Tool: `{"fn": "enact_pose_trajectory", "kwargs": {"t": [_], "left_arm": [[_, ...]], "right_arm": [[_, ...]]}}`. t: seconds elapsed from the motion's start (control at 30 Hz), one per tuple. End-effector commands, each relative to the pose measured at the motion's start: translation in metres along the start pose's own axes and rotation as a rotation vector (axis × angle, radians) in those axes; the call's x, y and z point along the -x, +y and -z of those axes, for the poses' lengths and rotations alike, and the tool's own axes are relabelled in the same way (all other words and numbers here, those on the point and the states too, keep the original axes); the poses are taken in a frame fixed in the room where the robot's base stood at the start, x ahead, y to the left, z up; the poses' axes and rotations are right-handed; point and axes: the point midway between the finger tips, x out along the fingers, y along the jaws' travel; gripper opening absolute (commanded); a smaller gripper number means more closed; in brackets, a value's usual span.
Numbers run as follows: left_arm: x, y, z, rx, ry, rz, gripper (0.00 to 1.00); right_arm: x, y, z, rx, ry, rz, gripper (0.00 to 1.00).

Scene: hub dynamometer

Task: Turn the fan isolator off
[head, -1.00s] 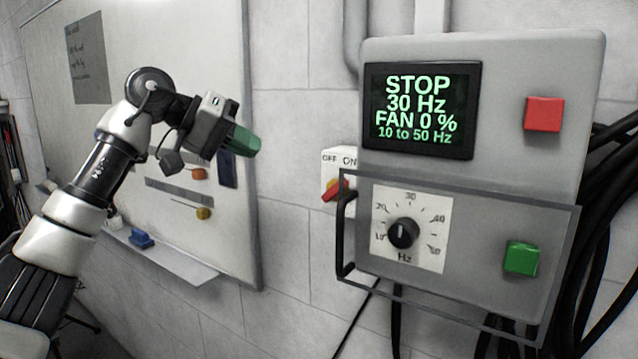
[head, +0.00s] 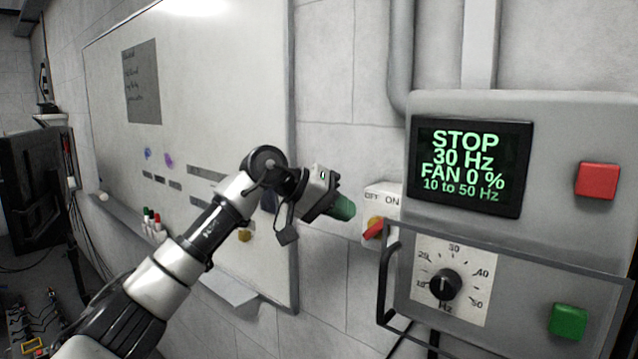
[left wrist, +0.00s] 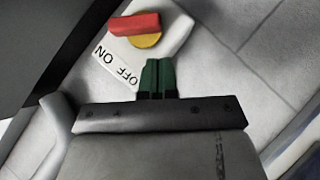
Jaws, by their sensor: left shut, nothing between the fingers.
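The fan isolator is a small white box (head: 385,200) on the wall, marked OFF on the left and ON on the right. Its red handle (head: 373,230) sits on a yellow disc (head: 377,221) and slants from lower left to upper right, the upper end toward ON. The handle also shows in the left wrist view (left wrist: 134,26), beyond the fingertips. My left gripper (head: 346,209) has green fingers, shut and empty, just left of the isolator. In the left wrist view the fingers (left wrist: 158,77) appear near the OFF label, with the handle uncovered. My right gripper is out of view.
The grey control panel (head: 560,125) stands close on the right. Its screen (head: 468,165) reads STOP, 30 Hz, FAN 0 %. A hinged frame with a black handle (head: 385,275) juts out beside the isolator. A whiteboard (head: 220,80) is on the left.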

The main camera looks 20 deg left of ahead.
Motion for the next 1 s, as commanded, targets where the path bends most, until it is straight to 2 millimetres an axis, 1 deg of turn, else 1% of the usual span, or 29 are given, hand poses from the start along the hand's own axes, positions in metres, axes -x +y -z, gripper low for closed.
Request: {"fn": "enact_pose_trajectory", "kwargs": {"t": [0.03, 0.1, 0.3, 0.67, 1.0], "left_arm": [[-0.004, 0.000, -0.005, 0.000, -0.002, 0.002, 0.00], [-0.010, 0.001, -0.012, 0.000, -0.002, 0.001, 0.00], [-0.019, -0.001, -0.022, 0.001, 0.000, 0.001, 0.00], [-0.021, -0.001, -0.023, 0.001, 0.001, 0.000, 0.00], [-0.022, -0.004, -0.024, 0.041, 0.002, -0.039, 0.00]], "right_arm": [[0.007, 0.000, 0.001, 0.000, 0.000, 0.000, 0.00], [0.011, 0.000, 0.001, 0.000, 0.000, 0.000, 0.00], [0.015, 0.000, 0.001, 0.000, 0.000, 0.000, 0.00], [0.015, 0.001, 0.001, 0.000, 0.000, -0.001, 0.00], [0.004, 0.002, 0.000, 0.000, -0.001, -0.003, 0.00]]}}
